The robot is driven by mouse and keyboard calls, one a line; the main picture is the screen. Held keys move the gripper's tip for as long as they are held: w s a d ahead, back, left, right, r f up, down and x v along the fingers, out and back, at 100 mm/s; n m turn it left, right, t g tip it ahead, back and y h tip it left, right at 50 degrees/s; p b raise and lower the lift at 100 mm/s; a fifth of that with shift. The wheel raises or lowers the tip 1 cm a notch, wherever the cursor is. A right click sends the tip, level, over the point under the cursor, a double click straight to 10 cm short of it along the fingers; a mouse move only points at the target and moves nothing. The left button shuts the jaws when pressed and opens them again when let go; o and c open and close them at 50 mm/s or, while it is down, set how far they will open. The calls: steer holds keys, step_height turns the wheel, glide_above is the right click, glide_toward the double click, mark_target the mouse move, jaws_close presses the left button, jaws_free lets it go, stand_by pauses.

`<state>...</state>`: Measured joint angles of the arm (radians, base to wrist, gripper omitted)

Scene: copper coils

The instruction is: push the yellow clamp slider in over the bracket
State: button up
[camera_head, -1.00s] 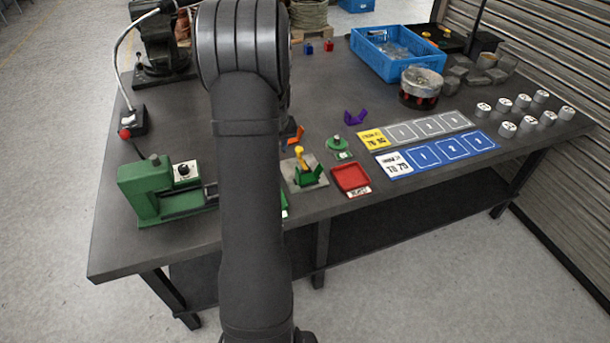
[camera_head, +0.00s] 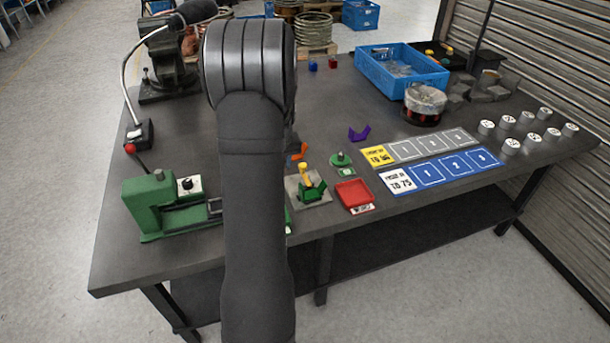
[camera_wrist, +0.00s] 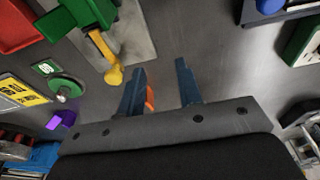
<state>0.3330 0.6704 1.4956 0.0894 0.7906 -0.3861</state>
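The yellow clamp slider (camera_head: 303,169) stands at the green bracket (camera_head: 313,191) on a grey plate, right of my arm in the head view. In the wrist view the slider (camera_wrist: 106,57) is a yellow bar with a rounded end, its other end by the green bracket (camera_wrist: 78,12). I cannot tell how far it overlaps the bracket. My gripper (camera_wrist: 160,80) is open in the wrist view, its fingers spread right of the slider's rounded end and apart from it.
An orange piece (camera_wrist: 150,98) shows beside the left finger. A red tray (camera_head: 354,193), a round green part (camera_head: 341,159) and a purple bracket (camera_head: 359,134) lie to the right. A green machine (camera_head: 160,203) stands at the left. Bare table lies beyond the fingertips.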

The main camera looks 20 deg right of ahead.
steer(key=shift+o, duration=0.2)
steer(key=shift+o, duration=1.4)
steer(key=m+t+h, duration=0.1)
steer(key=m+h, duration=0.2)
steer(key=m, duration=0.6)
glide_toward(303, 165)
steer(key=x, duration=0.8)
steer(key=shift+w+f, duration=0.1)
steer(key=shift+f, duration=0.1)
jaws_close()
